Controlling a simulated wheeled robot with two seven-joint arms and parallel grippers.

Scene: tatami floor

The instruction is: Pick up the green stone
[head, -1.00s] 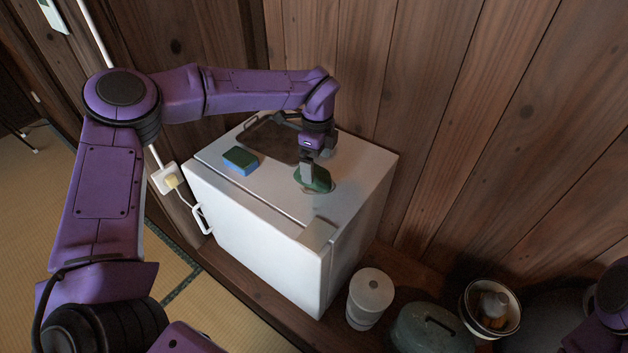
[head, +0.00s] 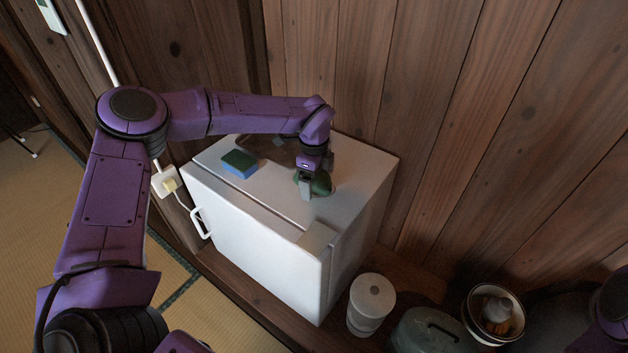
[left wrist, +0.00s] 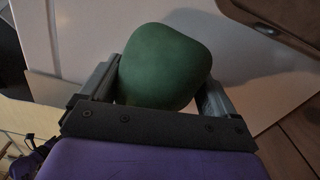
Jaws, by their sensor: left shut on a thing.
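The green stone (head: 321,184) is a smooth, rounded dark green lump at the top of the small white fridge, in the head view. In the left wrist view the stone (left wrist: 166,66) fills the space between the two grey fingers. My left gripper (head: 307,186) points down over the fridge top and is shut on the stone. I cannot tell whether the stone still touches the fridge top. Part of the stone is hidden behind the near finger in the head view. My right gripper is not in view.
A green and blue sponge (head: 240,163) lies on the white fridge (head: 262,250) left of the stone. A dark brown tray (head: 262,146) lies behind, mostly hidden by my left arm. A white canister (head: 371,303), a lidded green pot (head: 432,332) and a bowl (head: 494,312) stand lower right.

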